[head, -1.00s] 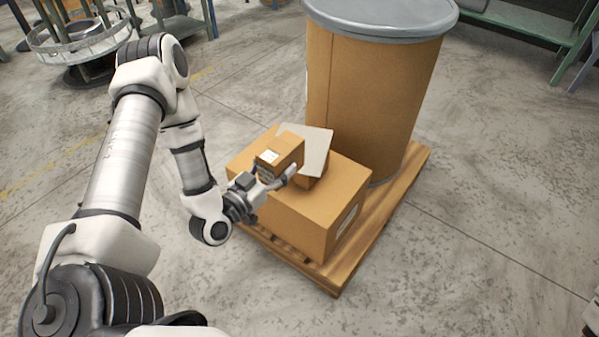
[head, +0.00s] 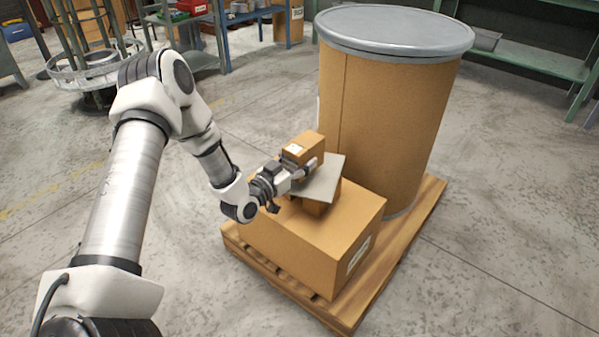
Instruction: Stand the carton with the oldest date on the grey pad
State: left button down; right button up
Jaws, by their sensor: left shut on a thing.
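A small brown carton (head: 307,148) with a white label on top is in my left gripper (head: 305,172), which is shut on it. The carton is upright at the grey pad (head: 325,183); I cannot tell whether it touches the pad. The grey pad is a thin flat sheet lying on a small brown box (head: 316,208), which sits on a large brown box (head: 318,240). The carton and gripper hide part of the pad. No date is readable at this size. My right gripper is not in view.
The large box stands on a wooden pallet (head: 415,222) beside a tall brown drum (head: 385,120) with a grey lid. Green shelving (head: 520,68) and a workbench (head: 240,17) are at the back. The concrete floor around the pallet is clear.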

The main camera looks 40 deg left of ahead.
pick_arm(q)
notch_tip(320, 180, down, 3)
jog(key=shift+w+r+b, duration=0.1)
jog(key=shift+r+b, duration=0.05)
jog(key=shift+b, duration=0.15)
jog(key=shift+r, duration=0.15)
jog(key=shift+c, duration=1.4)
grip_release()
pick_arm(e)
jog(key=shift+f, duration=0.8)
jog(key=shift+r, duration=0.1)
